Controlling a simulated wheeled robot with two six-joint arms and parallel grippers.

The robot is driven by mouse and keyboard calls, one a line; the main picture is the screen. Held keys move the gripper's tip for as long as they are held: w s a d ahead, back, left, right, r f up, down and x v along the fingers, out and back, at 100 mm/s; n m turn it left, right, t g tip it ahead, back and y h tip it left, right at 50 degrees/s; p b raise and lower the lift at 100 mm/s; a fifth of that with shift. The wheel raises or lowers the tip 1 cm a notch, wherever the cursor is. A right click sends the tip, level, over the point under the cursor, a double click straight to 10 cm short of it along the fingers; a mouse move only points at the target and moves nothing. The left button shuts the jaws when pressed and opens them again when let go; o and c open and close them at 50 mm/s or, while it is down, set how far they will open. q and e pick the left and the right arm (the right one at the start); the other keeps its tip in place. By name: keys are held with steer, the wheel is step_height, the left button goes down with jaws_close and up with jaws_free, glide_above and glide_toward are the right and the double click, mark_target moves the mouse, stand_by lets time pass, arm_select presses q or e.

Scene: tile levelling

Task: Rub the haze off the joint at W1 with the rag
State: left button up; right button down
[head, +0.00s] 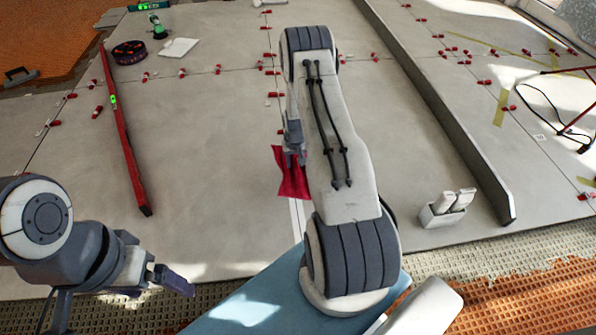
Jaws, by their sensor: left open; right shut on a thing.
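The red rag (291,183) hangs from my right gripper (294,157), which is shut on it. The rag is at a tile joint that runs up the picture; a pale strip of this joint (297,218) shows just below the rag. My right arm covers the area to the right of the rag. I cannot tell whether the rag presses on the tile. No W1 mark can be read, and I cannot tell whether the pale strip is haze. My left gripper (172,279) is open and empty at the lower left, over the near floor edge.
A red level (124,145) lies on the tiles at left. A long grey straightedge (440,105) lies at right, near a white holder (437,216). Several red clips (182,73) line the joints. A dark round container (129,52) stands at the upper left. The left-centre tiles are clear.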

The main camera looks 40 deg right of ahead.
steer(key=shift+w+a, duration=0.15)
steer(key=shift+w, duration=0.15)
steer(key=shift+w+a+f, duration=0.1)
steer(key=shift+w+f, duration=0.05)
steer(key=shift+f, duration=0.05)
step_height(320, 180, down, 7)
steer(key=b, duration=0.6)
steer(key=shift+r, duration=0.2)
